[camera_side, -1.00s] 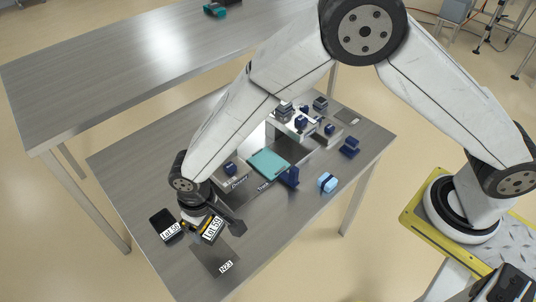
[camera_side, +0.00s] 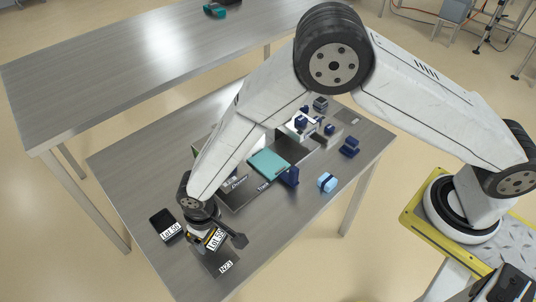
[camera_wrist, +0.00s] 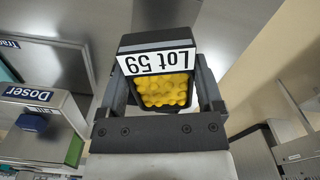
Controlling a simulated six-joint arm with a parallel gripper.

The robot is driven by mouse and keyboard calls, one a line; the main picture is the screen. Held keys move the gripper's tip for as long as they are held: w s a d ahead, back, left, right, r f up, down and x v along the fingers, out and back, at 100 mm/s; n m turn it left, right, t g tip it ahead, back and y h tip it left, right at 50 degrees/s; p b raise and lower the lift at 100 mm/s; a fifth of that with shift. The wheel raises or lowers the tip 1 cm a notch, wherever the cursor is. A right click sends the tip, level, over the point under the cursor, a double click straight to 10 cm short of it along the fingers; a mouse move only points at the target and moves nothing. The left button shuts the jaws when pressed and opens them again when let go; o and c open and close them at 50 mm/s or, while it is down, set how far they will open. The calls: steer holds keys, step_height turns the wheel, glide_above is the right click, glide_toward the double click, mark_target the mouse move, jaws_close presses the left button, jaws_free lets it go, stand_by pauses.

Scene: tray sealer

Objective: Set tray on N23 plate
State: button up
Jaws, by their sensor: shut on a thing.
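The black tray labelled Lot 59 (camera_side: 216,241) is in my gripper (camera_side: 207,232), which is shut on it. In the wrist view the tray (camera_wrist: 165,97) holds yellow round pieces and sits between both fingers, with its white label at the far edge. The grey N23 plate (camera_side: 212,263) lies flat on the table at the near left, with its white N23 label at the near corner. The tray and gripper are over the plate's far part and hide it. I cannot tell whether the tray touches the plate.
Another black tray (camera_side: 162,218) with a Lot label stands left of my gripper. A light blue item (camera_side: 327,182) lies near the table's right edge.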

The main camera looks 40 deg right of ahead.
steer(key=shift+f, duration=3.05)
steer(key=shift+f, duration=0.2)
steer(key=o, duration=1)
steer(key=shift+o, duration=0.2)
steer(key=shift+r, duration=0.2)
steer(key=shift+r, duration=3.85)
steer(key=shift+d, duration=0.1)
